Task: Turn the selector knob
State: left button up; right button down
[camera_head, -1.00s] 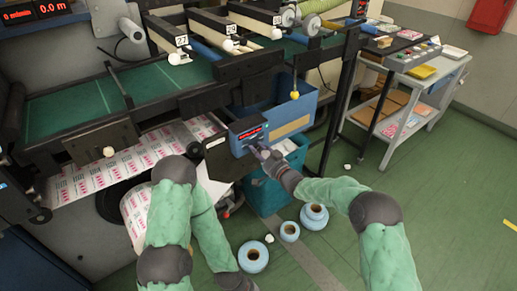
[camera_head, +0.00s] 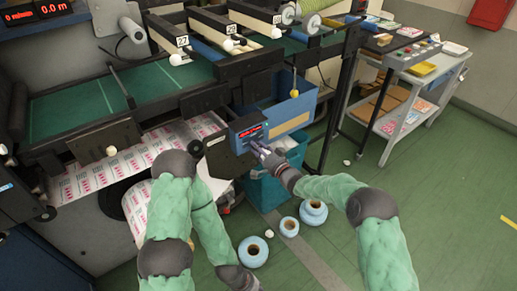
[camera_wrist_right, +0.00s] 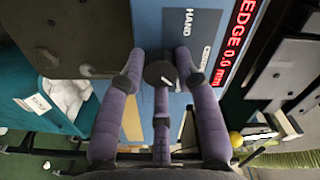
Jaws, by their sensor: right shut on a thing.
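The selector knob (camera_wrist_right: 159,74) is a small dark round knob with a white mark, on the blue control panel (camera_wrist_right: 190,30) beside the words HAND and CENTER, partly covered. My right gripper (camera_wrist_right: 160,82) has its purple fingers closed around the knob, one on each side and one from below. In the head view the right gripper (camera_head: 264,151) is at the front of the blue control box (camera_head: 247,133) with the red display; the knob is hidden there. My left arm reaches down to the bottom edge, and its gripper is out of the picture.
A teal bin (camera_head: 268,190) with white scraps stands below the control box. The printed web (camera_head: 85,178) runs at the left. A grey cart (camera_head: 405,75) stands at the back right. The green floor at right is open.

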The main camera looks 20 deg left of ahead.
jog(key=c, duration=0.9)
grip_release()
jog(key=v, duration=1.2)
